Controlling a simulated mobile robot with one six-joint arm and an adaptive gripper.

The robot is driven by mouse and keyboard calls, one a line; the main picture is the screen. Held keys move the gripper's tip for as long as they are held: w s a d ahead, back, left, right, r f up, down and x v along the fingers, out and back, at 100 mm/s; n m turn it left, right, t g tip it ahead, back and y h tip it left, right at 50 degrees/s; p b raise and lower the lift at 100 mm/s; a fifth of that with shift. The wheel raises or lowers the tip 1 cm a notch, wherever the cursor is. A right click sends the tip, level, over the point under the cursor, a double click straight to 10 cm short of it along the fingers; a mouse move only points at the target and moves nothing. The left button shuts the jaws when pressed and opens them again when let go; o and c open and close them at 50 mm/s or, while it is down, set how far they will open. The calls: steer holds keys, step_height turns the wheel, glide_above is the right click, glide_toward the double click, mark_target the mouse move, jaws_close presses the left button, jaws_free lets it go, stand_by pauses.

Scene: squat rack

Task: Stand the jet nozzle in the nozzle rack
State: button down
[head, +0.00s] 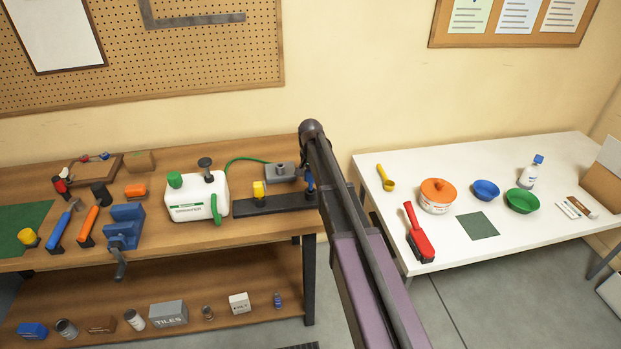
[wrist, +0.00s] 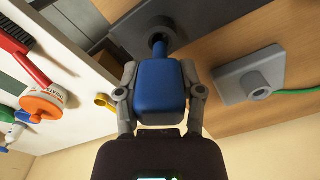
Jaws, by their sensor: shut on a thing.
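The blue jet nozzle (wrist: 158,88) is between the two grey fingers of my gripper (wrist: 161,95), which is shut on it. Its narrow blue end points at a round hole in the dark nozzle rack (wrist: 195,18); I cannot tell how deep it sits. In the head view a bit of the blue nozzle (head: 309,180) shows at the right end of the black rack (head: 285,204), beside my arm. My arm hides the gripper there. A yellow nozzle (head: 258,189) stands upright in the rack's left part.
A grey block (head: 285,172) with a green hose sits just behind the rack; it also shows in the wrist view (wrist: 250,78). A white sprayer tank (head: 195,196) stands left of the rack. A white table (head: 470,165) with bowls and a red brush is to the right.

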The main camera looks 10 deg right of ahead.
mark_target(310, 190)
steer(key=shift+f+b, duration=1.7)
steer(key=shift+f, duration=0.05)
steer(key=shift+c, duration=0.7)
jaws_free()
steer(key=shift+r, duration=0.2)
step_height(310, 190, up, 10)
steer(key=p, duration=1)
steer(key=shift+f, duration=0.25)
stand_by(0.4)
steer(key=s+f+n+b, duration=0.2)
steer(key=s+n, duration=0.1)
steer(key=s, duration=1.1)
steer(key=s+f+n+b, duration=0.2)
steer(key=s+n, duration=0.1)
steer(key=s, duration=1.2)
steer(key=shift+d+f+b, duration=0.3)
steer(key=shift+b, duration=0.05)
